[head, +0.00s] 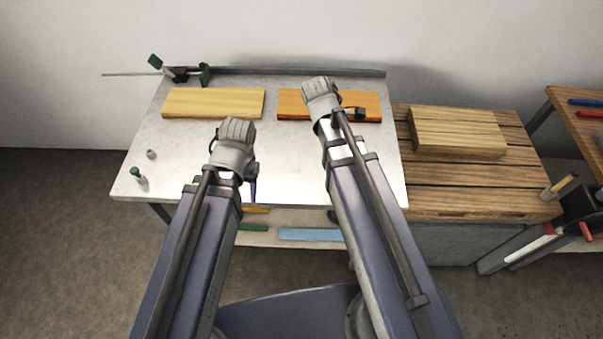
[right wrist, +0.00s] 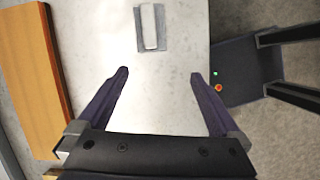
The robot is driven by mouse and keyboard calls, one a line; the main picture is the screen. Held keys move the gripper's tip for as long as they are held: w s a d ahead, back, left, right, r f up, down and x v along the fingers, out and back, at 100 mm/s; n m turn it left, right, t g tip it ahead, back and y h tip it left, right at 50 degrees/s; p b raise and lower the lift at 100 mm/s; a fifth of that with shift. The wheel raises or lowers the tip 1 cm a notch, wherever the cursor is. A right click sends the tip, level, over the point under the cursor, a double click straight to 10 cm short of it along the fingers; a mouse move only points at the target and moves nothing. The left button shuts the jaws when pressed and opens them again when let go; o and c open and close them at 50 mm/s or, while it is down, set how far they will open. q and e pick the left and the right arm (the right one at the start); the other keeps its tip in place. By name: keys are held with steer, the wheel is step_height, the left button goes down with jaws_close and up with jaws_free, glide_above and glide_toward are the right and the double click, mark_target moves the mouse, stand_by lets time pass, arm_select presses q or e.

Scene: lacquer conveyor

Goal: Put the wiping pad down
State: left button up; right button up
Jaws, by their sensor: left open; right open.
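The wiping pad (right wrist: 151,27), a grey rectangle with a pale raised grip, lies flat on the metal tabletop (right wrist: 165,105) at the top of the right wrist view. My right gripper (right wrist: 160,73) is open and empty; its two fingers are spread wide and the pad shows beyond their tips, apart from them. In the head view my right wrist hides its fingers, and the pad is not visible there. My left gripper (head: 250,186) is above the front part of the tabletop; its fingers are mostly hidden by its wrist and nothing shows held in it.
A yellow board (head: 213,103) and an orange board (head: 290,105) lie toward the back. A green-handled clamp (head: 180,73) is at the back left, a small green-topped item (head: 138,175) at the front left. A slatted wooden bench (head: 470,185) with a block (head: 457,131) adjoins the right side.

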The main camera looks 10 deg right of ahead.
steer(key=s+a+m+y, duration=0.1)
steer(key=s+a+m, duration=0.3)
steer(key=a, duration=0.4)
steer(key=s+a+f+m+y, duration=0.1)
steer(key=s+a+m, duration=0.3)
steer(key=a, duration=0.4)
steer(key=shift+m+t+y, duration=0.3)
steer(key=shift+m, duration=0.4)
